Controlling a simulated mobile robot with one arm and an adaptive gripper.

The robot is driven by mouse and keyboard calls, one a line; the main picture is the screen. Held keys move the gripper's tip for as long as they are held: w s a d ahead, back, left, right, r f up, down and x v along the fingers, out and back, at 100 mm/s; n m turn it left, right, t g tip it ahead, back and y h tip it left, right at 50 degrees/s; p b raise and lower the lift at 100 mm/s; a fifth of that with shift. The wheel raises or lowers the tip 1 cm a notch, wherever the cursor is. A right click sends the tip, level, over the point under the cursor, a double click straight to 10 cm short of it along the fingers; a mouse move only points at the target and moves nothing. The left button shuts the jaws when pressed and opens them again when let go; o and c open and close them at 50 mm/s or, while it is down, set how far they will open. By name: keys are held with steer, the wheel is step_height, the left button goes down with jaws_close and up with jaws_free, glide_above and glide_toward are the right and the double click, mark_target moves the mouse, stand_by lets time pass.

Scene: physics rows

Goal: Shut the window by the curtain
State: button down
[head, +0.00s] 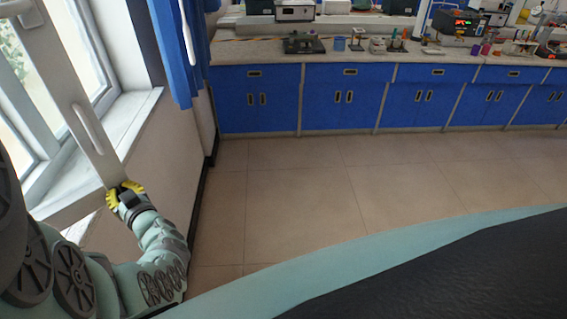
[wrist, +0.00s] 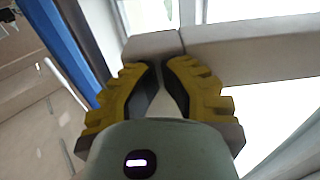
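The window (head: 75,60) is at the left of the head view, with its pale sash (head: 70,84) swung open into the room. A white handle (head: 88,128) is on the sash. The blue curtain (head: 180,55) hangs just right of the window; it also shows at the left of the wrist view (wrist: 67,42). My gripper (head: 125,190) is at the sash's lower corner. In the wrist view, its yellow fingers (wrist: 164,66) have a narrow gap between them, and the sash corner (wrist: 152,46) is just past the tips. I cannot tell whether they touch it.
Blue cabinets (head: 345,97) with a long worktop (head: 262,51) run along the back wall, with lab equipment on top. The tiled floor (head: 290,195) between is clear. A white windowsill (head: 125,118) and wall are close beside my arm.

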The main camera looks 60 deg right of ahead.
steer(key=w+y+b, duration=0.1)
steer(key=w+b, duration=0.4)
steer(key=w, duration=0.2)
steer(key=w+n+y+b, duration=0.1)
steer(key=w+b, duration=0.4)
steer(key=w, duration=0.2)
steer(key=shift+w+a+f+b, duration=0.2)
steer(key=shift+b, duration=0.2)
steer(key=shift+w+a+r, duration=0.1)
steer(key=shift+w+r, duration=0.1)
steer(key=shift+w, duration=0.25)
